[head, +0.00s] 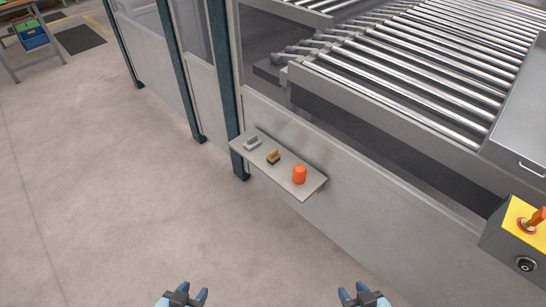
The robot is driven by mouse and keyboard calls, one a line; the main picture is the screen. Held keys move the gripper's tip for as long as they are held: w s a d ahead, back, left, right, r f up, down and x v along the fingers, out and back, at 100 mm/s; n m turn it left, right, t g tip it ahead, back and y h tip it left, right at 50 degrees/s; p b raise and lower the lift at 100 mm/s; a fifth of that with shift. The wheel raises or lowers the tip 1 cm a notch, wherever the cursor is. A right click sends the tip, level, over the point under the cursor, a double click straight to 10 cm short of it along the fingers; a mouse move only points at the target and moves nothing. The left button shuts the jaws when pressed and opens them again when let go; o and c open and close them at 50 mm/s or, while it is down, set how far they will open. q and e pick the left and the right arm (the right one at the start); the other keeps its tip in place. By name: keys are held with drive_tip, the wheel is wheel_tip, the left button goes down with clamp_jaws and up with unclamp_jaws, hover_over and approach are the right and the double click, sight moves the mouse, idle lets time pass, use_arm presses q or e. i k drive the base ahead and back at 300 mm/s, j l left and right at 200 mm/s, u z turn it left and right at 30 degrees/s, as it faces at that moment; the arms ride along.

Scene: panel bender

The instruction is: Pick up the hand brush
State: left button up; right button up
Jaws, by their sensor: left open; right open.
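A small brown-and-dark object that looks like the hand brush (273,157) lies in the middle of a narrow grey shelf (309,192) fixed to the machine's side panel. A grey item (253,143) lies to its left and an orange cylinder (299,174) stands to its right. My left gripper (188,294) is open and empty at the bottom edge of the head view. My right gripper (358,294) is open and empty to its right. Both are well apart from the shelf, over the floor.
A roller conveyor (420,75) lies behind the panel. Dark posts (185,85) stand left of the shelf. The floor (120,200) in front is clear.

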sight(273, 157)
drive_tip(key=i+j+z, duration=0.3)
drive_tip(key=i+j, duration=0.3)
drive_tip(key=i+j+z, duration=0.3)
drive_tip(key=i+j, duration=0.3)
drive_tip(key=j, duration=0.15)
